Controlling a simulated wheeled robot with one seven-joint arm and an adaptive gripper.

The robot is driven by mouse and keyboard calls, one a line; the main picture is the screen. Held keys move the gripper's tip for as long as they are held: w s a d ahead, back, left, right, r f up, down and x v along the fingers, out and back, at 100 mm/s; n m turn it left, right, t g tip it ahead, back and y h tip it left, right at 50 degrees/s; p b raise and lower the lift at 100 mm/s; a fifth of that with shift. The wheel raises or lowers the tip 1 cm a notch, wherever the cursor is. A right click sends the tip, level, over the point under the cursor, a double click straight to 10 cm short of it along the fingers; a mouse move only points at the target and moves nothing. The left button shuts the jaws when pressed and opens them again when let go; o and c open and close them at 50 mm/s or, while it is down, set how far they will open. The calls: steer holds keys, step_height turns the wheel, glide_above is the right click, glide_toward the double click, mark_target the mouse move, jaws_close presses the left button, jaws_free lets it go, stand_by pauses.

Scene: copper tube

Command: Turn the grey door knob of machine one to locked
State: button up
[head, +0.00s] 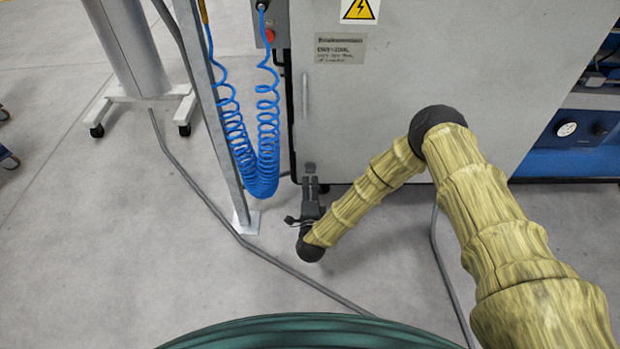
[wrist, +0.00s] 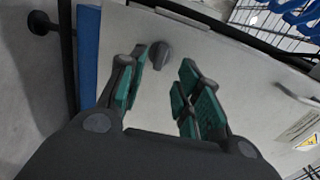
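The grey door knob (wrist: 160,55) shows in the wrist view on the pale grey door, just ahead of my gripper. It lies between the lines of the two fingers, nearer the left one. My gripper (wrist: 158,92) is open, with teal pads apart and nothing between them. Whether a finger touches the knob I cannot tell. In the head view my gripper (head: 310,180) is at the lower left corner of the machine door (head: 400,100). The knob cannot be made out there.
Coiled blue hoses (head: 265,150) hang beside a metal post (head: 215,120) just left of my gripper. A vertical door handle (head: 305,95) is above it. A bent rail (head: 200,190) crosses the floor. A wheeled stand (head: 135,60) is at the far left.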

steer(key=shift+s, duration=2.95)
steer(key=s+d+f+n+g+y, duration=0.25)
steer(key=s+f+n+g, duration=0.2)
steer(key=s, duration=0.35)
steer(key=s+d+f+n+g+y, duration=0.1)
steer(key=s+d+f+n+g, duration=0.4)
steer(key=s, duration=0.3)
steer(key=s+d+r+n+g+h, duration=0.1)
steer(key=s+d+r+n+g, duration=0.15)
steer(key=s+d, duration=0.4)
steer(key=s+d+r+n+g+h, duration=0.1)
steer(key=s+d+n+g, duration=0.2)
steer(key=s, duration=0.7)
steer(key=s+d+r+n+g+h, duration=0.1)
steer(key=s+d+n+g, duration=0.15)
steer(key=s+d, duration=0.4)
step_height(320, 180, up, 28)
steer(key=s+a+p, duration=0.1)
steer(key=p, duration=2.7)
